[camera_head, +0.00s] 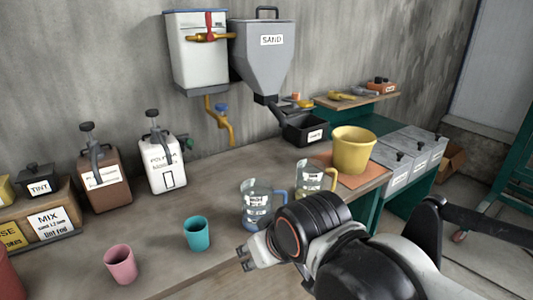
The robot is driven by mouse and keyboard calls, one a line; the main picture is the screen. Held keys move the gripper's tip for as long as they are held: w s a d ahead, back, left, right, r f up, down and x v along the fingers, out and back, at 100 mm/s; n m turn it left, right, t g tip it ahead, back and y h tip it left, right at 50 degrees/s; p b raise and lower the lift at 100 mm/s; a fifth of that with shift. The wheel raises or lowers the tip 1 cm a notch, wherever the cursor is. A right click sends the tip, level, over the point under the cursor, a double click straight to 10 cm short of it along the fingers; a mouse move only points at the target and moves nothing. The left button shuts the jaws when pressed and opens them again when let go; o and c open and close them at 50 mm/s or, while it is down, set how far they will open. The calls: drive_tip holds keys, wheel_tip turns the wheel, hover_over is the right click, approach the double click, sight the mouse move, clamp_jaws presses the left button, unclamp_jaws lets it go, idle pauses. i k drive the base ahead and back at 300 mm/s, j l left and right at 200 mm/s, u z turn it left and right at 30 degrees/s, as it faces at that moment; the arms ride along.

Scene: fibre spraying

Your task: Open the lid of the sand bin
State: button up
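The sand bin (262,58) is a grey hopper labelled SAND, fixed high on the wall at the top middle. It narrows downward to a dark spout. Its lid (260,20) lies flat across the top and looks shut, with a dark bar handle (275,9) above it. My gripper (241,258) is low in the picture over the front of the workbench, well below and in front of the bin. Its fingertips look apart, with nothing seen between them. Nothing hides the front of the bin.
A white tank (202,62) with a red-handled brass tap hangs left of the bin. A black box (306,132) stands under the spout. Measuring jugs (257,205), a yellow bucket (353,150), a teal cup (197,233) and a pink cup (120,264) stand on the workbench (215,180).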

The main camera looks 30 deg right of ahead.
sight(389, 158)
drive_tip(key=z, duration=1.7)
